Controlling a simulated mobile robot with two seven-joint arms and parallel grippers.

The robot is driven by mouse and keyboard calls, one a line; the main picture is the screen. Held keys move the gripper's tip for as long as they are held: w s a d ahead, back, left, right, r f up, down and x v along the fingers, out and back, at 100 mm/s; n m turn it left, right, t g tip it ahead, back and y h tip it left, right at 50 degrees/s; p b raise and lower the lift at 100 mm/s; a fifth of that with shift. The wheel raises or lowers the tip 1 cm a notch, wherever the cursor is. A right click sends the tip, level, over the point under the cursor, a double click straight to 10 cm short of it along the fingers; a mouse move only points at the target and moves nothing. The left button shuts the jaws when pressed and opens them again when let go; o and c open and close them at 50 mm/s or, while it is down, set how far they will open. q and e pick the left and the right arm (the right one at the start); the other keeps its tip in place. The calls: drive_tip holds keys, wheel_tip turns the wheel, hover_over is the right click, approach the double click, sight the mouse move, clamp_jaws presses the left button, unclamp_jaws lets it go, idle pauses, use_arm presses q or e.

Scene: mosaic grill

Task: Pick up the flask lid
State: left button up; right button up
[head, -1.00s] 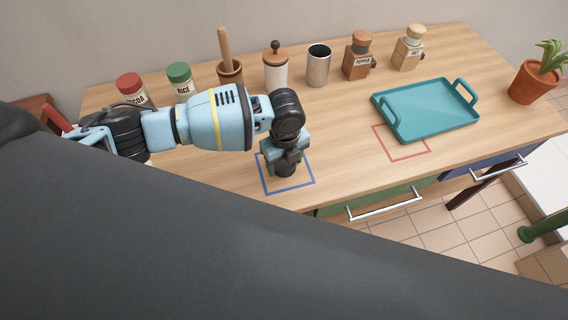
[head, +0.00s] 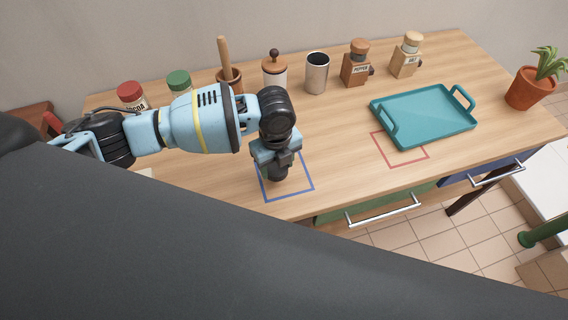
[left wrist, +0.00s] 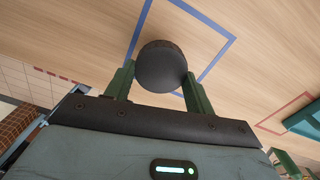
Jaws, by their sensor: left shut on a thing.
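My left gripper (head: 278,162) points down over the blue square outline (head: 290,196) on the counter. It is shut on a dark round thing, which I take to be the flask lid (head: 279,174). In the left wrist view the lid (left wrist: 162,64) sits between the two green fingers, its dark round top facing the camera. I cannot tell whether it touches the counter or is just above it. No flask body shows under it. My right gripper is not in view.
A teal tray (head: 422,112) stands to the right, overlapping a red square outline (head: 405,164). The counter between the gripper and tray is clear.

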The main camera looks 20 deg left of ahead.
use_arm(q)
drive_tip(key=s+a, duration=0.3)
drive_tip(key=s+a+r, duration=0.1)
drive_tip(key=s+a, duration=0.2)
drive_tip(key=s, duration=0.1)
drive_tip(key=s+a, duration=0.3)
drive_tip(key=shift+s+a+r, duration=0.1)
drive_tip(key=shift+s+r, duration=0.1)
